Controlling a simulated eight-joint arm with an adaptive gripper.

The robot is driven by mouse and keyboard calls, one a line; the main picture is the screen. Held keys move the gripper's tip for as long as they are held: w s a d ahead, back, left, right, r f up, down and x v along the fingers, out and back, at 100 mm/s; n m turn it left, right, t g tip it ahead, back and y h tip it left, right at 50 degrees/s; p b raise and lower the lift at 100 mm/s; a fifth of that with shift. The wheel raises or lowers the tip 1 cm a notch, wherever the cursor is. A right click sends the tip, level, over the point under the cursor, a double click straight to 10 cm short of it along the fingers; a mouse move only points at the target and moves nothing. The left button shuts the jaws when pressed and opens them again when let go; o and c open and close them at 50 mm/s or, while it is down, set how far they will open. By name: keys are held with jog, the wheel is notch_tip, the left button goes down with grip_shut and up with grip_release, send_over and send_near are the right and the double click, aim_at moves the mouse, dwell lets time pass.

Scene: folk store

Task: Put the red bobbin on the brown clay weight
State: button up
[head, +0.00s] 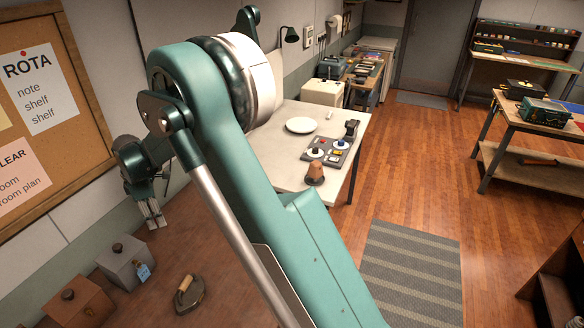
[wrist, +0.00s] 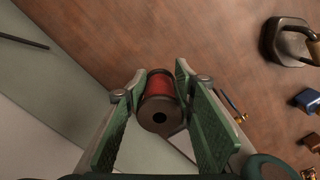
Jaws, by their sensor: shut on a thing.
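My gripper (head: 153,217) is at the left of the head view, pointing down above the back of the brown table, near the wall. In the wrist view my gripper (wrist: 160,85) is shut on the red bobbin (wrist: 161,83), which has red winding and dark brown ends with a hole. The bobbin is held between the two green fingers; I cannot make it out in the head view. A brown tapered piece, seemingly the clay weight (head: 314,171), stands upright on the pale table, right of my arm and well apart from my gripper.
The brown table holds a dark flat iron (head: 188,293), a grey knobbed box (head: 126,264) and a brown knobbed box (head: 77,304). The pale table (head: 274,151) carries a white plate (head: 301,125) and a dark control panel (head: 328,152). A pinboard (head: 50,100) hangs at left.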

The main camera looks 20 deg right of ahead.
jog(key=w+d+r+m+p, duration=0.1)
jog(key=w+d, duration=0.3)
jog(key=d, duration=0.7)
jog(key=w+d+r+m, duration=0.3)
jog(key=w+d+m, duration=0.1)
jog(key=d, duration=0.8)
jog(key=w+d+r+m+p, duration=0.1)
jog(key=w+d+r+m, duration=0.1)
jog(key=d, duration=1)
jog(key=w+m, duration=0.1)
jog(key=w, duration=0.1)
jog(key=shift+w+d+p, duration=0.2)
jog(key=shift+w+p, duration=0.15)
jog(key=shift+w, duration=0.05)
jog(key=d+m, duration=0.1)
jog(key=d, duration=0.4)
jog(key=d+r+m, duration=0.1)
jog(key=d, duration=0.5)
jog(key=w+d+r+m+p, duration=0.1)
jog(key=d+m, duration=0.1)
jog(key=d, duration=0.3)
jog(key=shift+d+r, duration=0.25)
jog(key=shift+d, duration=0.1)
jog(key=shift+c, duration=0.2)
notch_tip(320, 180, up, 3)
jog(key=m+p, duration=0.1)
jog(key=m, duration=0.3)
send_over(318, 164)
jog(key=shift+f, duration=0.1)
jog(key=shift+f, duration=0.15)
